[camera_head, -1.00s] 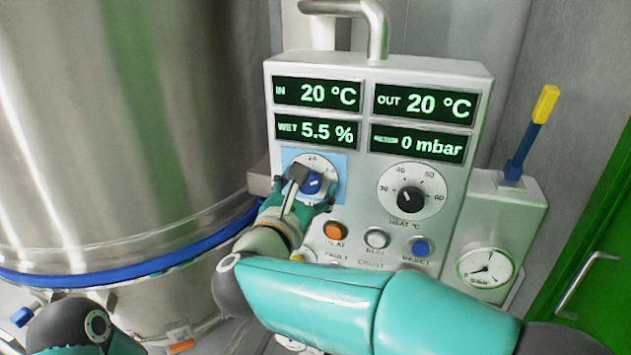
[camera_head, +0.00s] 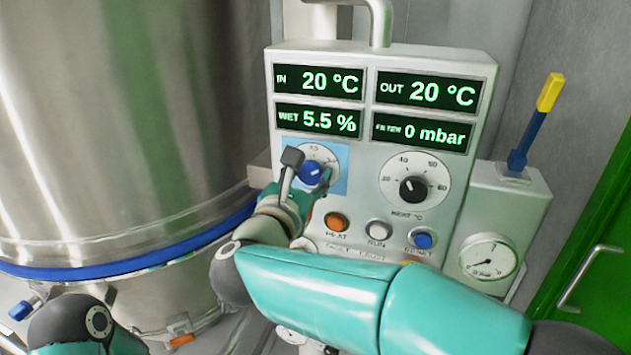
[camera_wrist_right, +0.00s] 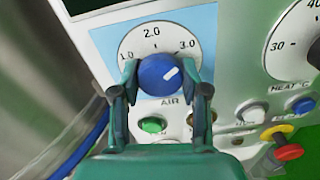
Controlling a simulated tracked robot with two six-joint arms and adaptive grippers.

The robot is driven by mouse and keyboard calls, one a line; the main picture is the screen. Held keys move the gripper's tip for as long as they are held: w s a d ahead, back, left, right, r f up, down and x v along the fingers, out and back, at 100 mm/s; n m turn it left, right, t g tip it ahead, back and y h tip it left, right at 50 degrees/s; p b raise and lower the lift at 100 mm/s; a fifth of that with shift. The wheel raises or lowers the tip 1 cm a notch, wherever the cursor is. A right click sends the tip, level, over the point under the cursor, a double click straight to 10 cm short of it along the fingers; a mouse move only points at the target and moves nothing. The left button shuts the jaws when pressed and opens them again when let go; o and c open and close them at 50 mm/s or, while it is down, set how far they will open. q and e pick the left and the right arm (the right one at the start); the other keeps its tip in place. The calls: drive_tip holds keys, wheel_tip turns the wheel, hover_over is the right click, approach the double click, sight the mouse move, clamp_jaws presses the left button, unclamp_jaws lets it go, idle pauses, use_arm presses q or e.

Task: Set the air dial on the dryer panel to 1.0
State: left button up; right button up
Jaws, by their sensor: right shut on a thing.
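The air dial is a blue knob (camera_head: 313,172) on a white scale with a light blue backing, at the lower left of the dryer panel (camera_head: 370,60). In the right wrist view, the blue knob (camera_wrist_right: 160,75) has a white pointer line aimed up and right, toward the 3.0 side. Marks 1.0, 2.0 and 3.0 are readable there. My right gripper (camera_head: 308,172) is shut on the knob, one finger on each side; it also shows in the right wrist view (camera_wrist_right: 161,82). My left gripper is out of view; only part of that arm shows at lower left.
The black heat dial (camera_head: 413,189) is right of the air dial. Below are an orange button (camera_head: 336,222), a white button (camera_head: 378,229) and a blue button (camera_head: 423,240). A steel vessel (camera_head: 110,120) stands close on the left. A gauge (camera_head: 488,257) is at right.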

drive_tip(key=shift+d+f+n+b, duration=0.1)
drive_tip(key=shift+f+n+b, duration=0.2)
drive_tip(key=shift+n+b, duration=1.3)
drive_tip(key=shift+n, duration=0.4)
drive_tip(key=n+b, duration=0.1)
drive_tip(key=n, duration=0.1)
drive_tip(key=shift+r+n, duration=0.1)
drive_tip(key=shift+n, duration=0.2)
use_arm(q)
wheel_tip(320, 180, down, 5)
use_arm(e)
drive_tip(key=n, duration=0.2)
drive_tip(key=shift+n, duration=0.4)
drive_tip(key=n, duration=0.2)
drive_tip(key=shift+n, duration=0.4)
drive_tip(key=n+p, duration=0.1)
drive_tip(key=n, duration=0.2)
drive_tip(key=shift+r+n, duration=0.1)
drive_tip(key=shift+n, duration=0.3)
drive_tip(key=n+p, duration=0.2)
drive_tip(key=n, duration=0.2)
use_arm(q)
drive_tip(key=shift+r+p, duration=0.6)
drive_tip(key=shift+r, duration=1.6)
use_arm(e)
drive_tip(key=shift+n, duration=1.5)
drive_tip(key=shift+f, duration=0.2)
